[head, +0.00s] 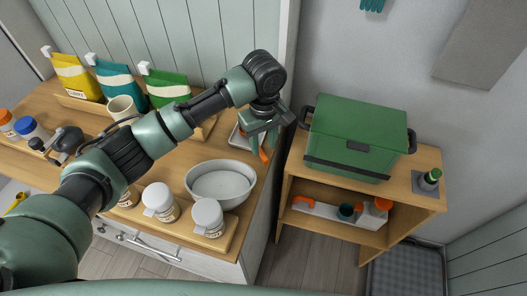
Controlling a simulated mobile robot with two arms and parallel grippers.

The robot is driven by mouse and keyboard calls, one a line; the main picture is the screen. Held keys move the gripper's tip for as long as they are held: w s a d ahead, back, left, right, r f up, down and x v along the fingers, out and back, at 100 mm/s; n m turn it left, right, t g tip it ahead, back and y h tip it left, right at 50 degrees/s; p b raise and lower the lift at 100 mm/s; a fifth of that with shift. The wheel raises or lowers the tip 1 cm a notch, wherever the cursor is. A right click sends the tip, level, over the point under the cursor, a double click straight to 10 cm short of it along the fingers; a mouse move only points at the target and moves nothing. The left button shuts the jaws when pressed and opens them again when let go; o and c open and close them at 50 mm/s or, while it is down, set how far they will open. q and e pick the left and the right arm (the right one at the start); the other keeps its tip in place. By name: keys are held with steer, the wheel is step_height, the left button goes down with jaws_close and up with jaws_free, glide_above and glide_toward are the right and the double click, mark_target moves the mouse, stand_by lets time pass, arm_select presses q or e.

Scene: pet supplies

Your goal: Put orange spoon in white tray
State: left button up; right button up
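My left gripper (262,132) points down over the right end of the wooden counter, beside a small white tray (236,141) that it partly covers. An orange piece, seemingly the orange spoon (263,155), shows just below the fingertips. Most of it is hidden behind the gripper, and I cannot tell whether the fingers hold it or whether it rests on the tray or the counter. My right gripper is not in view.
A grey-white bowl (221,183) and white-lidded jars (208,217) stand near the counter's front. Food bags (165,88) and a mug (123,108) are behind. A green box (357,137) sits on the right shelf unit (412,198); a white holder with orange items is below.

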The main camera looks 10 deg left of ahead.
arm_select(q)
step_height(320, 180, up, 8)
steer(key=b, duration=0.1)
stand_by(0.4)
